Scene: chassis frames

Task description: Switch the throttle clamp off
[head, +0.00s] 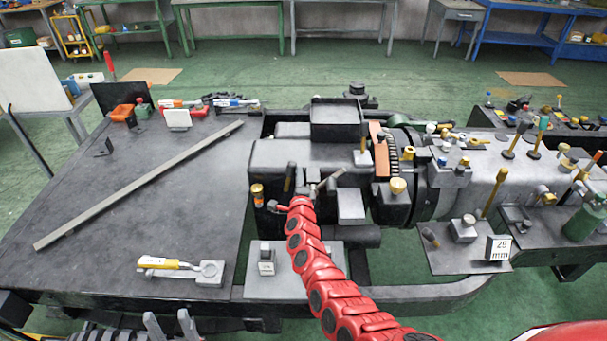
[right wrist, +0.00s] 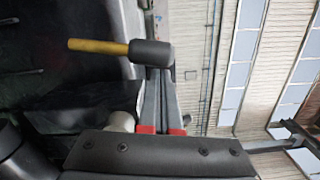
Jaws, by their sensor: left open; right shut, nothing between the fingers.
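No label marks the throttle clamp, so I cannot tell for certain which part it is. My right gripper (head: 272,207) is at the end of the red arm, shut and empty, at the front left of the dark machine block (head: 275,165). A small upright part with a yellow-orange band (head: 257,193) is just left of it. In the right wrist view, a yellow handle with a grey cylindrical head (right wrist: 150,53) lies across the fingertips; contact is unclear. My left gripper (head: 172,326) is open and empty at the bottom left, below the table edge.
A yellow-handled tool (head: 168,264) lies on the dark tabletop (head: 190,205), with a long grey bar (head: 140,185) behind it. A small block (head: 266,262) stands on the plate left of my red arm. Several knobs and levers stand on the machine's right side. The tabletop's middle is mostly free.

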